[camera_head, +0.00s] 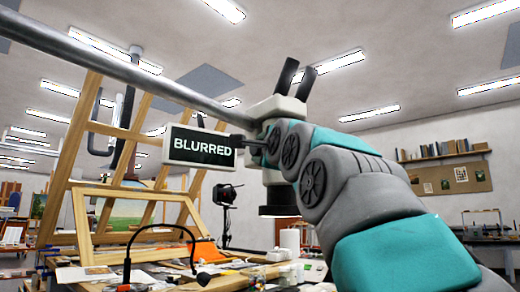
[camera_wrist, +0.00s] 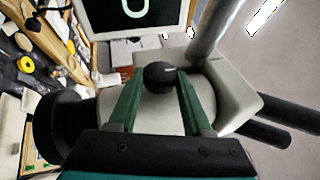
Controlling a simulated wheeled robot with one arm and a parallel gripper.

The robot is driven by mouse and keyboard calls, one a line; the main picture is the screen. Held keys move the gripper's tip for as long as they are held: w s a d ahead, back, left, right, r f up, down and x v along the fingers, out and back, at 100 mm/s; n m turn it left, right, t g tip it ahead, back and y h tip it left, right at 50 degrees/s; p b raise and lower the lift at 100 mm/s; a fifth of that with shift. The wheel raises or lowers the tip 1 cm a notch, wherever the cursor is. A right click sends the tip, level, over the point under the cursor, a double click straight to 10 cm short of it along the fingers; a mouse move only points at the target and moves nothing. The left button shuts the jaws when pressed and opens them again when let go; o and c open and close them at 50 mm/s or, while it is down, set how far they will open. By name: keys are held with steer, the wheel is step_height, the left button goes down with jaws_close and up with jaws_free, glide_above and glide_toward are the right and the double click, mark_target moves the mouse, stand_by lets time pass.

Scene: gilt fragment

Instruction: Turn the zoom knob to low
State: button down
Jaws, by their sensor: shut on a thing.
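The zoom knob (camera_wrist: 160,75) is a round black knob on the side of the pale microscope head (camera_wrist: 225,92). In the wrist view, the green fingers of my gripper (camera_wrist: 160,88) are shut on the knob, one on each side. A short light mark shows on the knob, but no scale is readable. In the head view, my arm hides the knob and part of the microscope head (camera_head: 275,108). A small screen (camera_head: 200,131) beside the head reads "BLURRED"; its lower part also shows in the wrist view (camera_wrist: 104,30).
A grey boom (camera_head: 130,73) carries the microscope head. Black eyepieces (camera_head: 287,76) stick up from it, and a dark objective (camera_head: 279,205) hangs below. A wooden easel (camera_head: 75,150) stands at left. A cluttered table with a black gooseneck lamp (camera_head: 204,278) lies below.

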steer(key=shift+g, duration=0.3)
stand_by(0.5)
steer(key=shift+c, duration=1.7)
jaws_free()
steer(key=b+v, duration=0.2)
steer(key=v, duration=0.5)
steer(key=shift+s+d, duration=0.15)
steer(key=shift+s, duration=0.2)
steer(key=shift+f, duration=0.1)
